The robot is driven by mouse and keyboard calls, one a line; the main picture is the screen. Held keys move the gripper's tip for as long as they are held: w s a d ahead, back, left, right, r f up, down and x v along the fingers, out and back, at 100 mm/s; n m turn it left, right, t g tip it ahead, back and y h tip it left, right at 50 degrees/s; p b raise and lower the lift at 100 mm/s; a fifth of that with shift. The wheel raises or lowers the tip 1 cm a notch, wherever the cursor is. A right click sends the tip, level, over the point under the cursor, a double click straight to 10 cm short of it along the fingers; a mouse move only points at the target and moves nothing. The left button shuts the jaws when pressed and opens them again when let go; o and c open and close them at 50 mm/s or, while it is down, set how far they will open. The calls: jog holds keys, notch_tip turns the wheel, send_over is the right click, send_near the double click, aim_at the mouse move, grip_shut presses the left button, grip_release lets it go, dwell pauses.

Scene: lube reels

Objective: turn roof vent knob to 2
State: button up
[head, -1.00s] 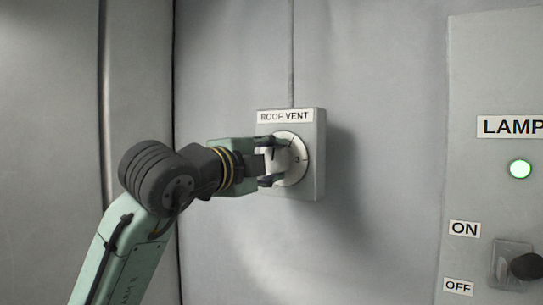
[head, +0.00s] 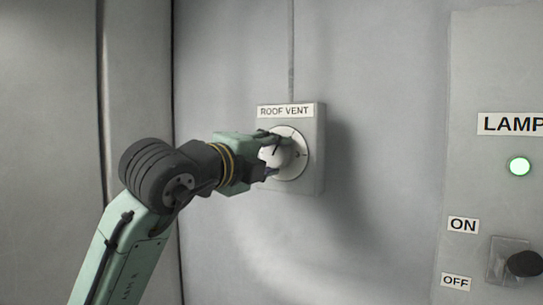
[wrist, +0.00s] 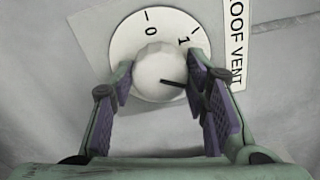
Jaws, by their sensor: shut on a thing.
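The roof vent knob (head: 281,157) is white and round, on a white dial in a grey box labelled ROOF VENT on the wall. In the wrist view the knob (wrist: 158,68) has a black pointer line aimed right and slightly down, past the 1 mark clockwise from 0. The numbers 0 and 1 show on the dial (wrist: 127,38); no 2 is visible, and my right-hand finger covers part of the dial. My gripper (head: 268,155) is shut on the knob, with its purple-padded fingers (wrist: 160,80) on either side of it.
A panel at the right carries a LAMP label (head: 512,124), a lit green light (head: 519,166), ON and OFF labels and a black-knobbed switch (head: 523,263). The wall around the vent box (head: 314,180) is clear.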

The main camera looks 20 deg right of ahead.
jog(key=o, duration=1.1)
jog(key=shift+o, duration=0.2)
jog(key=v, duration=1.2)
